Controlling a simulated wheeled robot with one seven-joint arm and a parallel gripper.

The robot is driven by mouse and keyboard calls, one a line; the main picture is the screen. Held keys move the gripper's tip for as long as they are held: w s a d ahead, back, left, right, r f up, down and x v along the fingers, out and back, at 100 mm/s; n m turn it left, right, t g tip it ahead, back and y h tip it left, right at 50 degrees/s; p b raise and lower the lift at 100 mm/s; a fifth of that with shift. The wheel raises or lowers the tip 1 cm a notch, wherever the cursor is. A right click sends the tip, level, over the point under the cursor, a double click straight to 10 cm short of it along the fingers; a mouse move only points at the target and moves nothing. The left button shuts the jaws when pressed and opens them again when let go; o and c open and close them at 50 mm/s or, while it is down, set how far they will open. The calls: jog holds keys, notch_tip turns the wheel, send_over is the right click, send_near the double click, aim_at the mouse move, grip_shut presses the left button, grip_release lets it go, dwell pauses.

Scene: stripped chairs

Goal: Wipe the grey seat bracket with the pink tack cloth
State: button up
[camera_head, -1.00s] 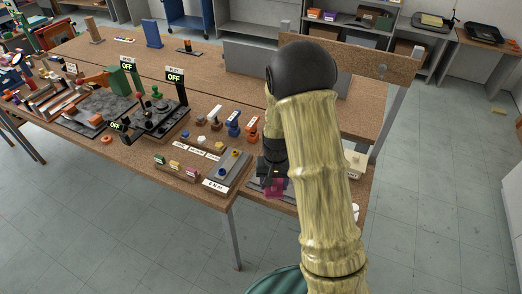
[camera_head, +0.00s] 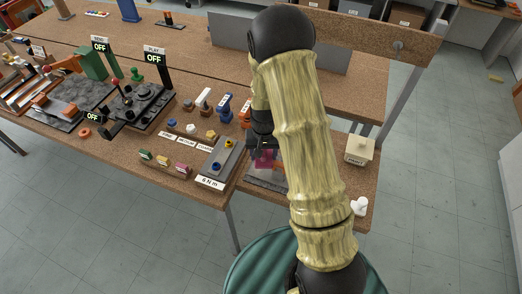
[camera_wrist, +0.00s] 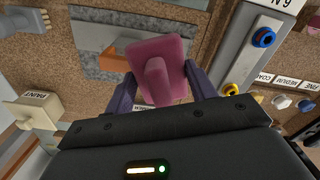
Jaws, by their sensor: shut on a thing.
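The pink tack cloth (camera_wrist: 172,52) is a pink pad with a raised grip, held between the fingers of my gripper (camera_wrist: 162,82). In the head view the pink cloth (camera_head: 264,159) shows beside my arm, over the near end of the bench. Behind it in the wrist view lies a flat grey piece (camera_wrist: 92,52), with an orange-brown patch beside it. It looks like the grey seat bracket, and the cloth covers part of it. The grey piece (camera_head: 262,181) also shows below my gripper (camera_head: 262,148) in the head view. I cannot tell whether cloth and bracket touch.
A grey block with blue and yellow knobs (camera_head: 218,158) stands close to the left of my gripper. The green round stool seat (camera_head: 255,268) is in front of the bench.

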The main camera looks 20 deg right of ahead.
jog(key=shift+w+f, duration=0.25)
jog(key=shift+f, duration=0.25)
jog(key=shift+w+f, duration=0.25)
jog(key=shift+f, duration=0.25)
jog(key=b, duration=0.5)
send_over(253, 169)
jog(key=s+d, duration=0.2)
jog(key=d, duration=0.1)
jog(key=shift+s+f, duration=0.15)
jog(key=shift+f, duration=2.85)
jog(key=shift+f+b, duration=0.7)
jog(key=shift+f, duration=0.25)
jog(key=shift+w+a+r+p, duration=0.1)
jog(key=shift+w+a+p, duration=0.15)
jog(key=shift+w+a, duration=0.45)
jog(key=shift+w+a+r+p, duration=0.1)
jog(key=shift+w+a+p, duration=0.1)
jog(key=shift+w+a, duration=0.4)
jog(key=shift+s+a, duration=0.1)
jog(key=shift+a, duration=0.2)
